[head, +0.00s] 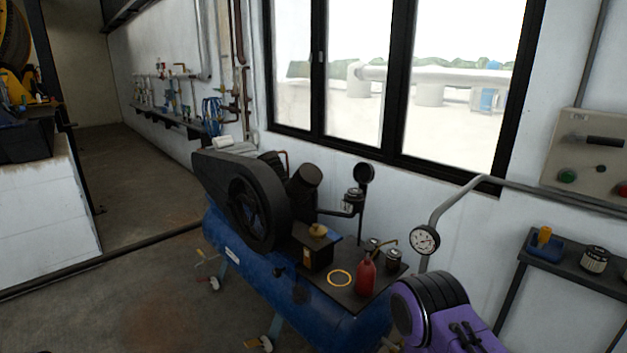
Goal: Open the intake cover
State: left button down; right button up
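A blue compressor (262,282) stands under the window, with a black belt guard (243,190) at its left end. A dark box (313,257) with a brass-coloured knob on top sits on it. A black drum-shaped part (305,180) sits tilted behind that box, with a dark round face towards me. Either could be the intake part; I cannot tell which is the intake cover, and no opening shows. A purple and black part of my own arm fills the bottom right. No gripper fingers can be made out.
A black shelf on the compressor carries a yellow ring (340,278), a red oil can (366,276) and small jars (393,259). A gauge (425,240) stands on a bent pipe. A side shelf (573,272) and control box (592,160) are at right.

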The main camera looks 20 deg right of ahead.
aim_at(363, 172)
jog(key=z, duration=0.8)
jog(key=i, duration=0.85)
jog(key=u, duration=0.05)
